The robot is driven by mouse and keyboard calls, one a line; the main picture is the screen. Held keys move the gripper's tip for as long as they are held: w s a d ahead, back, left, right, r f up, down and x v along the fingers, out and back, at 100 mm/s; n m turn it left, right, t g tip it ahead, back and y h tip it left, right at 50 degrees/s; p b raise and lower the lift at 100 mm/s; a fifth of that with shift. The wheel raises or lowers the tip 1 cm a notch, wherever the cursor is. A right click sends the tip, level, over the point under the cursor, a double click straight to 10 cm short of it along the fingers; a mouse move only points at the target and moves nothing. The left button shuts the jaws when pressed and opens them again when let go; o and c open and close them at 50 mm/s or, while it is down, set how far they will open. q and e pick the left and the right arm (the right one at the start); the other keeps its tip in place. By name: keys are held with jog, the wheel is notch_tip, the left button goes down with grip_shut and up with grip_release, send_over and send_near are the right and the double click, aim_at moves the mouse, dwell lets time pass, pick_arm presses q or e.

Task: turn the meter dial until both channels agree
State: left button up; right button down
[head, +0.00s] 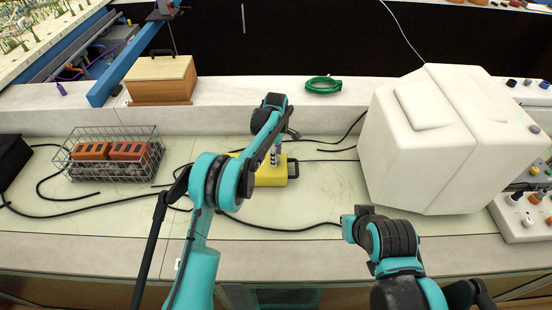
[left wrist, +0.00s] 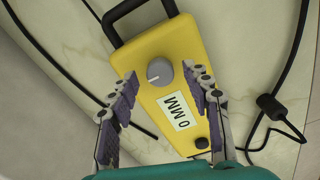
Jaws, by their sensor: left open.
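The yellow meter (head: 270,176) lies on the pale bench, partly hidden by my left arm in the head view. My left gripper (head: 278,154) is above the meter. In the left wrist view its open fingers (left wrist: 160,78) lie on either side of the dial, with visible gaps; contact is not seen.
A wire basket (head: 110,168) with orange blocks stands left, and a wooden box (head: 161,80) on the ledge behind. A green coil (head: 323,85) lies on the ledge. A large white housing (head: 440,140) stands right. Black cables (head: 275,228) cross the bench around the meter.

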pick_arm(q)
jog(key=shift+f, duration=0.4)
grip_shut()
